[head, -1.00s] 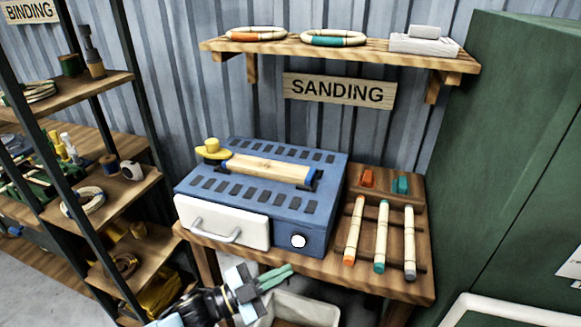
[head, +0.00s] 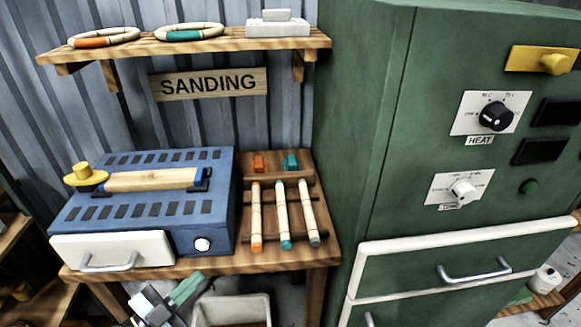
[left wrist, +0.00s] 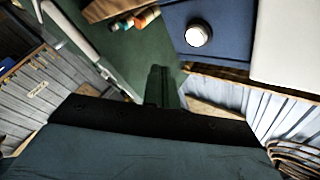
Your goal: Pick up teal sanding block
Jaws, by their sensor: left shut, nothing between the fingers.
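The teal sanding block (head: 291,162) sits at the back of the wooden rack on the sanding table, right of an orange block (head: 260,163). My left gripper (head: 186,290) is low in the head view, in front of the table's front edge and below the blue machine. It is shut and empty, well apart from the teal block. The left wrist view shows its closed dark green fingers (left wrist: 161,85), with the rattan sticks' coloured ends (left wrist: 146,17) near the top. The teal block is not discernible there. My right gripper is not in view.
Several rattan sticks (head: 283,215) with coloured tips lie on the rack before the blocks. The blue machine (head: 211,213) with a white drawer stands left. A tall green cabinet (head: 380,150) closes off the right side. A pale bin (head: 232,309) is under the table.

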